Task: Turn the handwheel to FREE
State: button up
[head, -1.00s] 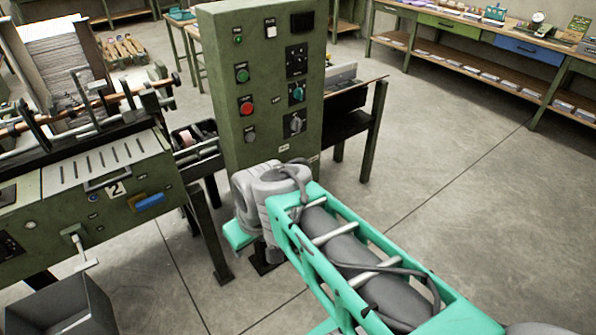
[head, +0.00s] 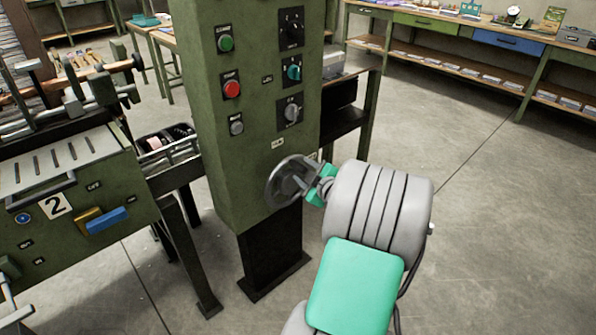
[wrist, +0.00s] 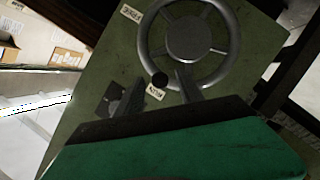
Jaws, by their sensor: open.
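The grey handwheel (head: 287,182) is mounted low on the front of the green control cabinet. In the wrist view the handwheel (wrist: 188,36) shows its round hub, spokes and rim, with a dark knob (wrist: 160,80) at the rim's lower left. Small plates sit at upper left (wrist: 131,13) and just below the knob (wrist: 155,94); their lettering is too blurred to read. My gripper (head: 314,183) is close to the wheel's right side. In the wrist view my gripper (wrist: 158,90) is open, its fingertips either side of the knob; contact cannot be told.
The cabinet (head: 245,150) carries buttons and rotary switches above the wheel. A green machine (head: 75,190) marked 2 stands to the left. A workbench (head: 430,45) runs along the back right. The floor (head: 460,200) on the right is clear.

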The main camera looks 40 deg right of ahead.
jog(key=x, duration=0.2)
jog(key=shift+w+d, duration=0.1)
jog(key=shift+w, duration=0.15)
grip_shut()
dwell(1.0)
dwell(0.4)
